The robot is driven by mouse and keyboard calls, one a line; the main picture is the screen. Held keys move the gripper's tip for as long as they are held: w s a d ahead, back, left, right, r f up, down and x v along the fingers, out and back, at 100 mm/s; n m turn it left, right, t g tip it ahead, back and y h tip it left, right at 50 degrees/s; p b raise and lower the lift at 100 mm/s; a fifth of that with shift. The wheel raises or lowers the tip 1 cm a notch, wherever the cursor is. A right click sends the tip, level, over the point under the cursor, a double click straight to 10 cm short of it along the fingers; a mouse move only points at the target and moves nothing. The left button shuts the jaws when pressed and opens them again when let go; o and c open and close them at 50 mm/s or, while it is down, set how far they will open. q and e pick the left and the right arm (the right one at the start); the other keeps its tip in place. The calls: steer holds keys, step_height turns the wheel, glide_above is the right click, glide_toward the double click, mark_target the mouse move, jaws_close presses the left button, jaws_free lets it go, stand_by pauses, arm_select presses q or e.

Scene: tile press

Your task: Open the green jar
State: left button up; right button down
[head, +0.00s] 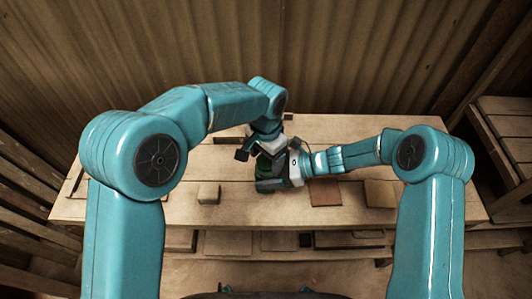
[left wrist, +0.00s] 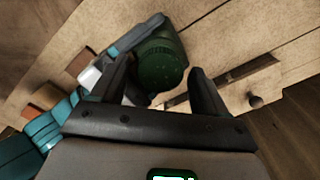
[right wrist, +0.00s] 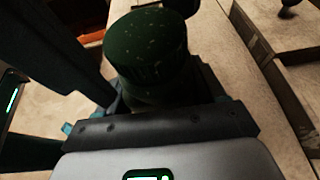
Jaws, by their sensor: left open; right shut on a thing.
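The dark green jar (head: 264,171) stands on the workbench in the middle of the head view, partly covered by my grippers. My right gripper (head: 278,178) reaches it from the right and is shut on its body. The jar (right wrist: 148,55) fills the upper middle of the right wrist view, with its darker green top on. My left gripper (head: 254,150) is above the jar, pointing down, open and empty. In the left wrist view, the jar's round speckled top (left wrist: 163,65) shows beyond and between the open fingers. A right gripper finger lies along its side.
The wooden workbench (head: 120,207) holds a small pale block (head: 208,193) to the left, a reddish-brown tile (head: 325,193) and a tan tile (head: 380,194) to the right. A wooden side shelf (head: 512,128) stands at right.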

mark_target(266, 161)
arm_select(q)
steer(key=c, duration=1.1)
steer(key=n, duration=0.3)
steer(key=shift+r, duration=0.2)
steer(key=shift+r, duration=0.95)
steer(key=shift+r, duration=2)
